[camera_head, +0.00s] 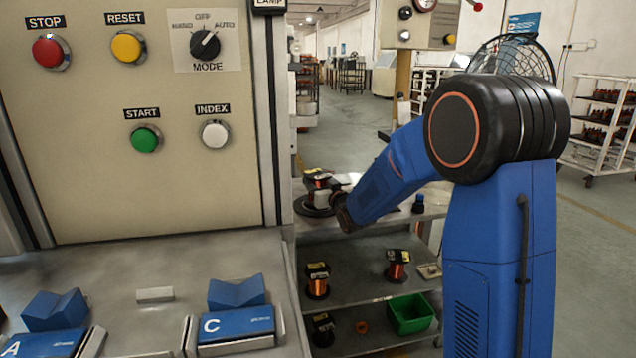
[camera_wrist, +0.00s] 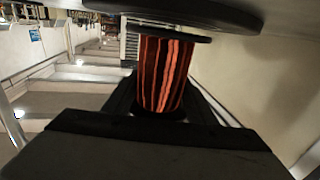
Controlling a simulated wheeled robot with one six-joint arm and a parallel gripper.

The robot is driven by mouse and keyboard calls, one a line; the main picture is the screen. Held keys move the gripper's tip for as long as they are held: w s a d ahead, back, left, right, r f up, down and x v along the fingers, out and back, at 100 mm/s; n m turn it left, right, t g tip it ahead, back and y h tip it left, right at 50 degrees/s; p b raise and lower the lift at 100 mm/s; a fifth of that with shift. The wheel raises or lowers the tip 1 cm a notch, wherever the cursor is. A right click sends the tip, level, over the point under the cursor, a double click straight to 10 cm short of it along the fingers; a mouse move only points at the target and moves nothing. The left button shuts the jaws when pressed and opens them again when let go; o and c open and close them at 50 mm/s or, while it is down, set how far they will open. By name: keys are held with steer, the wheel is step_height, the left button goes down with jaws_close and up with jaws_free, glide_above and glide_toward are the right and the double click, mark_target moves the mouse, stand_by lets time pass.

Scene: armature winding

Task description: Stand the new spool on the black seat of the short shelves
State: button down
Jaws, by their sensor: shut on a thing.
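The new spool (camera_head: 318,179), wound with copper wire and with a dark, yellow-marked top, is at the short shelves' top level. My gripper (camera_head: 326,198) is shut on it from the right. The black seat (camera_head: 309,211), a round disc, shows directly under the spool. In the wrist view the copper winding (camera_wrist: 162,72) stands between my dark fingers, looking upright. The seat also shows there as a broad black disc (camera_wrist: 200,12) close beyond the spool's flange. I cannot tell whether the flange touches the seat.
Lower shelves hold more copper spools (camera_head: 317,280) (camera_head: 397,265) and a green bin (camera_head: 410,314). A small dark bottle-like item (camera_head: 418,204) stands right on the top shelf. The control panel (camera_head: 150,120) rises close on the left. Blue V-blocks (camera_head: 237,291) sit on the bench in front.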

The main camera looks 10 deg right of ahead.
steer(key=shift+s+f, duration=0.1)
steer(key=shift+f, duration=0.6)
stand_by(0.4)
steer(key=c, duration=0.7)
jaws_free()
steer(key=shift+f, duration=0.15)
steer(key=s+d+f+m+g+h, duration=0.1)
steer(key=s+d+g+h, duration=0.2)
steer(key=s, duration=1.3)
steer(key=s+d+f+m+g+h, duration=0.1)
steer(key=s+d+g, duration=0.3)
steer(key=s, duration=1.2)
steer(key=s+f+g, duration=0.3)
steer(key=s+g, duration=0.2)
steer(key=s, duration=1.9)
steer(key=shift+s+f+g+y, duration=0.15)
steer(key=shift+s+g+y, duration=0.15)
steer(key=shift+g, duration=0.1)
